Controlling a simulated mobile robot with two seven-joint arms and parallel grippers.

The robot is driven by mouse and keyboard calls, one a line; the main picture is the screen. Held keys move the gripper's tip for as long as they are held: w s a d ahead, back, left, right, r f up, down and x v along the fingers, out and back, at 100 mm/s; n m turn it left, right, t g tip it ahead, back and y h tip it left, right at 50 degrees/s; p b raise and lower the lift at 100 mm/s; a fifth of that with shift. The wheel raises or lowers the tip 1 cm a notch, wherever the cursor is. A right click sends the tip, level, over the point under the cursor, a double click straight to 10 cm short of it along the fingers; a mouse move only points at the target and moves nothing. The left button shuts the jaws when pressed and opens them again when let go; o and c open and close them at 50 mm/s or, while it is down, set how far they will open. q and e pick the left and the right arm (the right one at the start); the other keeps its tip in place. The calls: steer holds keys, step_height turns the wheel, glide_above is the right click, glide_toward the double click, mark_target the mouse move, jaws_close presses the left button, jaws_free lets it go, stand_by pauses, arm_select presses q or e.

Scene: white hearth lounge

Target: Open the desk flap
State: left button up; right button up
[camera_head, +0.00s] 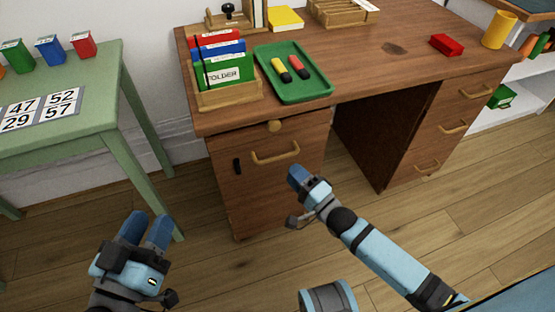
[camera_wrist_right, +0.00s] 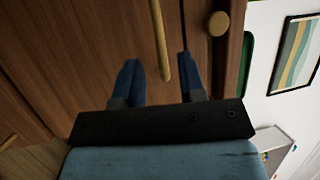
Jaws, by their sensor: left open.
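The wooden desk's left front panel (camera_head: 245,195), which looks like the flap, appears closed. It bears a bar handle (camera_head: 275,156), with a round knob (camera_head: 274,126) above it and a small black part (camera_head: 237,166) at its left. My right gripper (camera_head: 297,172) is in front of this panel, just below and right of the handle. In the right wrist view my right gripper (camera_wrist_right: 158,75) is open, with the handle (camera_wrist_right: 158,40) showing between its fingers; contact cannot be told. The knob (camera_wrist_right: 219,23) is beyond the right finger. My left gripper (camera_head: 149,218) is open and empty, low at the left.
A green table (camera_head: 108,118) with number cards stands left of the desk. On the desktop are a folder holder (camera_head: 230,98), a green tray (camera_head: 310,96) with two markers, a red block (camera_head: 447,45) and a yellow cup (camera_head: 499,30). The floor before the desk is clear.

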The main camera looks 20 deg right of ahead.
mark_target(278, 157)
steer(key=b+x, duration=0.1)
steer(key=x, duration=0.6)
steer(key=shift+b, duration=0.35)
arm_select(q)
step_height(278, 157, down, 3)
steer(key=shift+d+f+g, duration=0.1)
steer(key=shift+g, duration=0.6)
arm_select(e)
jaws_close()
